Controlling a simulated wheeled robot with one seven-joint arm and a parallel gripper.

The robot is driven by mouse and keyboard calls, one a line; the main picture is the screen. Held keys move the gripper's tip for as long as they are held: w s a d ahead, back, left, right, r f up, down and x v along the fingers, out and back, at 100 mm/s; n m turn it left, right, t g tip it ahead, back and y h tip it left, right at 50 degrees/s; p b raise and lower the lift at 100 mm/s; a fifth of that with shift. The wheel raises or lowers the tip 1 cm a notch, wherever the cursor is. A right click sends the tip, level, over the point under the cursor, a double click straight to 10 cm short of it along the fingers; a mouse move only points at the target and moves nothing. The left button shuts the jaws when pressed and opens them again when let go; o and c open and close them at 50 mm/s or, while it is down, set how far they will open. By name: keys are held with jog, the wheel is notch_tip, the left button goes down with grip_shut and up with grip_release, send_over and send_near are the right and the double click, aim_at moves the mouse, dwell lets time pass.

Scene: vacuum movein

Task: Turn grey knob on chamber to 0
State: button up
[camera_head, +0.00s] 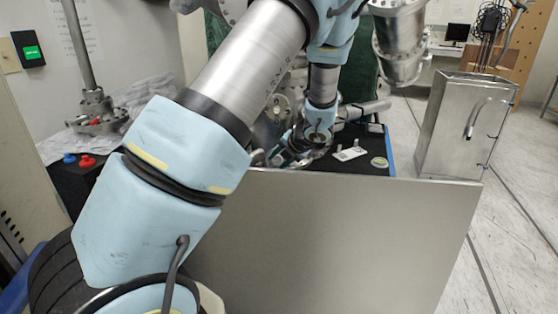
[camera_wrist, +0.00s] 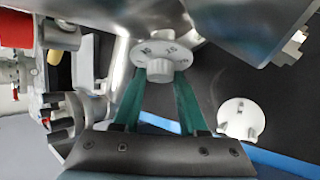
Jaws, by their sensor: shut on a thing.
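In the wrist view, a pale grey knob (camera_wrist: 160,71) sits in front of a round pale dial plate (camera_wrist: 150,50) with dark markings, too small to read surely. My gripper (camera_wrist: 160,80) has its two teal fingers closed in on the knob, one on each side. In the head view, my gripper (camera_head: 285,152) is low among metal chamber parts (camera_head: 275,120), behind the top edge of a grey panel. The knob is hidden there by my arm and gripper.
A separate white round part (camera_wrist: 241,118) lies right of the fingers on the dark surface. A grey panel (camera_head: 330,240) stands in front of the black cart top (camera_head: 360,140). A metal box (camera_head: 455,125) stands at right on open floor. Red and yellow parts (camera_wrist: 55,35) are at upper left.

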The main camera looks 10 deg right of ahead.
jog(key=shift+r, duration=0.1)
grip_shut()
jog(key=shift+a+r+n+g+p, duration=0.15)
jog(key=shift+n+g+p, duration=0.15)
jog(key=shift+p, duration=0.3)
jog(key=shift+n+h+p, duration=0.3)
jog(key=shift+h+p, duration=0.1)
jog(key=shift+h, duration=0.1)
jog(key=shift+f+n+g+h, duration=0.2)
jog(key=shift+n+g+h, duration=0.2)
jog(key=o, duration=1.1)
grip_release()
jog(key=shift+r, duration=0.1)
